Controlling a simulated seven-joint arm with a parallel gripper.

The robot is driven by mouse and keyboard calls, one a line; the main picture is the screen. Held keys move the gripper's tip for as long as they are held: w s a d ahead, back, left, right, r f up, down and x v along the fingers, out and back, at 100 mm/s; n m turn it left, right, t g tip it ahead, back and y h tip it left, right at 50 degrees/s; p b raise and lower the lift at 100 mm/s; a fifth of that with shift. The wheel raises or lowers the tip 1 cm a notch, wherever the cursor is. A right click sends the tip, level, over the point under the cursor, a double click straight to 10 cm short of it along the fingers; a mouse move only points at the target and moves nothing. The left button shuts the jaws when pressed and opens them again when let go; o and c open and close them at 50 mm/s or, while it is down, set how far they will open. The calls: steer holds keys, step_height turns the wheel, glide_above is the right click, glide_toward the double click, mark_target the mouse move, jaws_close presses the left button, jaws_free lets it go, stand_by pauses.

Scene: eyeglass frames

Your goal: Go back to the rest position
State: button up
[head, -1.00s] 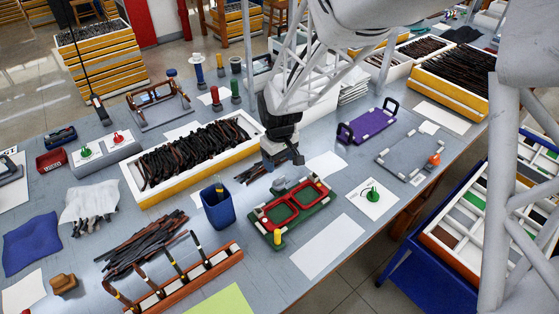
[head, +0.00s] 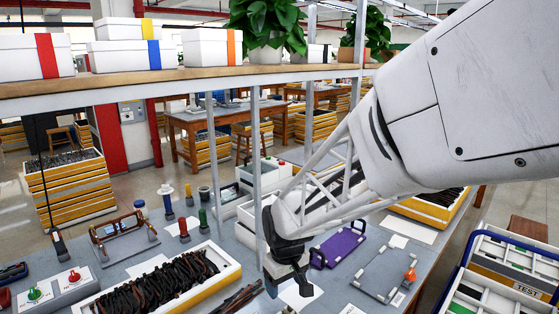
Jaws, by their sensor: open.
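My gripper (head: 289,287) is dark, at the end of my white arm, and points down over the workbench (head: 225,258) near the bottom middle of the head view. It is open, and I see nothing between its fingers. It hangs to the right of a white and yellow tray (head: 232,271) full of dark eyeglass temples. The green fixture with the red eyeglass frame is out of view below the picture.
A purple fixture (head: 340,247) and a grey plate (head: 384,274) lie right of my gripper. A shelf (head: 150,82) with white boxes and plants spans above the bench, on metal posts (head: 256,150). Colored-handled tools (head: 184,230) stand at left. A blue-framed rack is at right.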

steer(key=s+d+r+m, duration=0.2)
steer(key=s+d+r, duration=0.2)
steer(key=s, duration=0.3)
steer(key=s+d+r+m+t, duration=0.1)
steer(key=s+d+r+m, duration=0.1)
steer(key=s+d+r, duration=0.2)
steer(key=s+d+r+m, duration=0.2)
steer(key=s+d+r, duration=0.2)
steer(key=s+d, duration=0.5)
steer(key=shift+s+m+t, duration=0.4)
steer(key=shift+s, duration=0.55)
